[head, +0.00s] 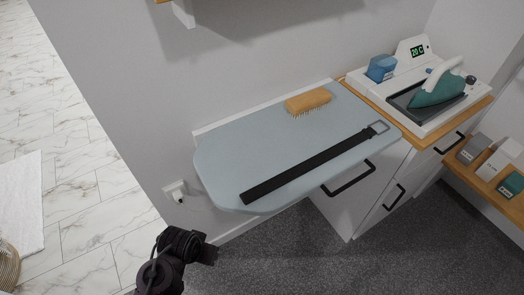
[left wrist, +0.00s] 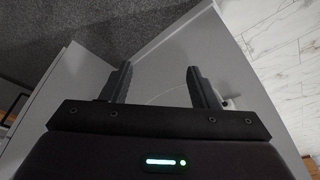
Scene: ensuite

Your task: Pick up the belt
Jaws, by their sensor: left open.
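The black belt (head: 310,166) lies flat and straight across the grey-blue fold-out board (head: 240,148). Its metal buckle (head: 378,127) is at the right end, near the cabinet. My left gripper (head: 210,252) is at the lower left, in front of the board's near left edge and apart from the belt. In the left wrist view the gripper (left wrist: 158,84) is open, with nothing between its fingers. The belt is not visible in that view. My right gripper is not in view.
A wooden brush (head: 308,101) lies on the board behind the belt. A steam iron (head: 437,87) and a blue box (head: 381,68) stand on the cabinet to the right. A wall socket (head: 175,190) is left of the board. Carpet in front is clear.

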